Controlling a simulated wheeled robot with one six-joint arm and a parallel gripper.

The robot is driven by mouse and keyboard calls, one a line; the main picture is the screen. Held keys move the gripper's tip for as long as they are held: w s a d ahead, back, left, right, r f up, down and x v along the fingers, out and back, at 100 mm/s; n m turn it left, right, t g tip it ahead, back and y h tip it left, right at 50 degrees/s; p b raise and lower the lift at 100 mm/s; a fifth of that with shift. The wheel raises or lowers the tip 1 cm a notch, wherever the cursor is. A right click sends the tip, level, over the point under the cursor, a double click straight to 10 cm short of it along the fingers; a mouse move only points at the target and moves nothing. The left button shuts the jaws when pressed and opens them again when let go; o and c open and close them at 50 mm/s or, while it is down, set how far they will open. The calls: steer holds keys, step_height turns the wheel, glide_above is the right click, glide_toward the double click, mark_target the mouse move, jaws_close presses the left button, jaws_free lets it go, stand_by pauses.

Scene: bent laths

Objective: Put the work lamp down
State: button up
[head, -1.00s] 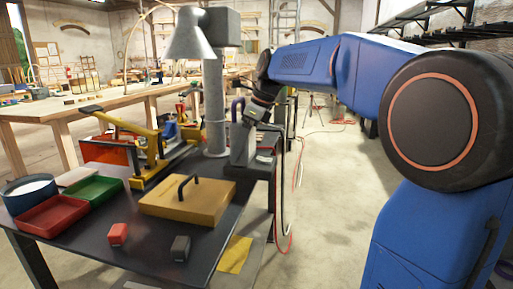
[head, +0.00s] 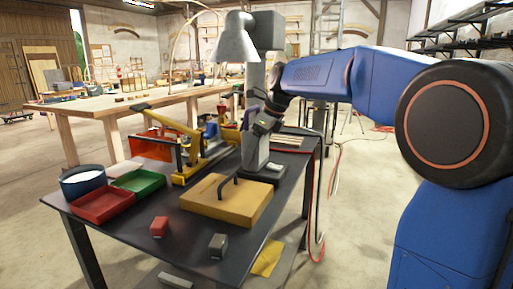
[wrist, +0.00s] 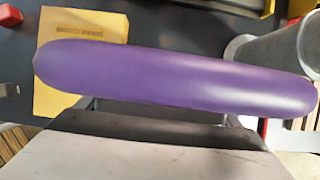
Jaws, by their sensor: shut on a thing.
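The lamp has a blocky grey body and a dark, wider foot. It is upright over the back right part of the dark table (head: 150,240). I cannot tell whether the foot touches the tabletop. In the wrist view the handle crosses the picture and hides much below it.
A tan box with a handle (head: 215,203), a yellow clamp (head: 187,150), red tray (head: 103,206), green tray (head: 140,181), red block (head: 159,226) and dark block (head: 218,245) are nearby.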

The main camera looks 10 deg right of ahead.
steer(key=shift+f, duration=0.5)
steer(key=shift+f, duration=0.1)
steer(key=o, duration=2)
steer(key=shift+f, duration=0.1)
